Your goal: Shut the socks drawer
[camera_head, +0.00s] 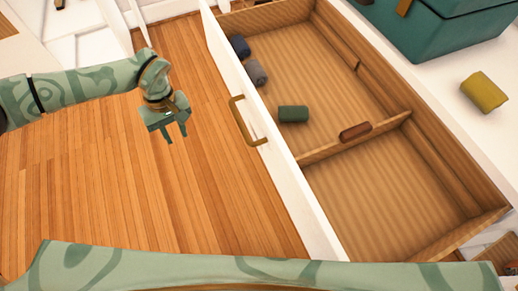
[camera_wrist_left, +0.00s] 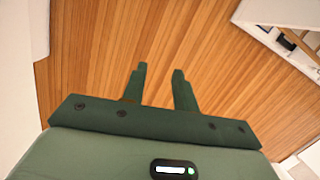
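The socks drawer (camera_head: 350,190) stands open in the head view, with a white front panel (camera_head: 262,118) and a wooden inside split by a divider. A brass handle (camera_head: 246,122) is on its front. Inside lie a dark blue rolled sock (camera_head: 240,46), a grey one (camera_head: 256,72), a green one (camera_head: 293,114) and a red-brown one (camera_head: 355,131) by the divider. My left gripper (camera_head: 174,134) is in front of the drawer, left of the handle and apart from it. Its fingers are apart and empty, as the left wrist view (camera_wrist_left: 158,78) also shows. My right gripper is not in view.
A yellow rolled sock (camera_head: 484,91) and a teal box (camera_head: 430,30) are on the white top behind the drawer. Wooden floor (camera_head: 120,190) lies clear in front of the drawer. A green patterned part of mine crosses the bottom of the head view.

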